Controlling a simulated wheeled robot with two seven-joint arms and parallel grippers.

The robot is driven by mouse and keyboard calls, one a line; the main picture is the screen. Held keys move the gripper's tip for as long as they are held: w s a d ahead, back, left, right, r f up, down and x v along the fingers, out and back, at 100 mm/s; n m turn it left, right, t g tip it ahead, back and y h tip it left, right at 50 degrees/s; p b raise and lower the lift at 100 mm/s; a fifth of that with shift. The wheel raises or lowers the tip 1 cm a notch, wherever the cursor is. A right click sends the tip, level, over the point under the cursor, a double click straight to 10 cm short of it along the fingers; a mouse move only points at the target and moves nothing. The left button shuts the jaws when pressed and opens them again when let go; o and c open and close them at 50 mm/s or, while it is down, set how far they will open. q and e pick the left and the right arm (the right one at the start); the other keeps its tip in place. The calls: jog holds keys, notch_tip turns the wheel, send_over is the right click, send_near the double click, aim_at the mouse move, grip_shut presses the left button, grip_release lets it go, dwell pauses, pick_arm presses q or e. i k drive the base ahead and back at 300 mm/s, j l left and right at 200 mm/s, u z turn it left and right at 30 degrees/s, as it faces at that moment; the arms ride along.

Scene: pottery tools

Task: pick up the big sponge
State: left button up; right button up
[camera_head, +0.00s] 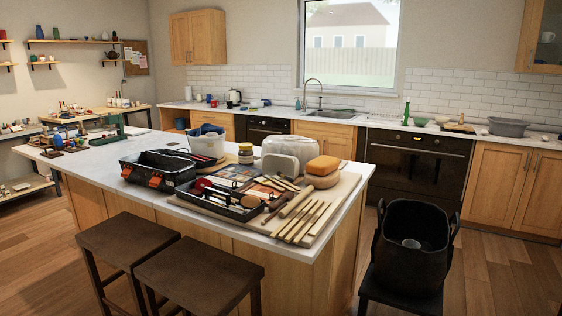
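A big orange sponge (323,166) lies on top of a round tan block (320,181) near the right end of the white island counter (85,178). It sits just right of a pale, rounded, translucent container (287,152). Its top and front side show clearly and nothing covers it. Neither of my grippers shows in the head view.
A wooden board (345,183) holds several wooden sticks (305,222) in front of the sponge, beside a black tool tray (222,203). A black toolbox (158,172) stands left. Two stools (200,275) stand at the front; a black bucket (412,240) sits on a chair at right.

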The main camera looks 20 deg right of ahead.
aim_at(322, 166)
jog(key=i+j+u, duration=0.15)
jog(key=i, duration=0.25)
jog(key=i+j+u, duration=0.15)
jog(key=i, duration=0.3)
jog(key=j, duration=0.1)
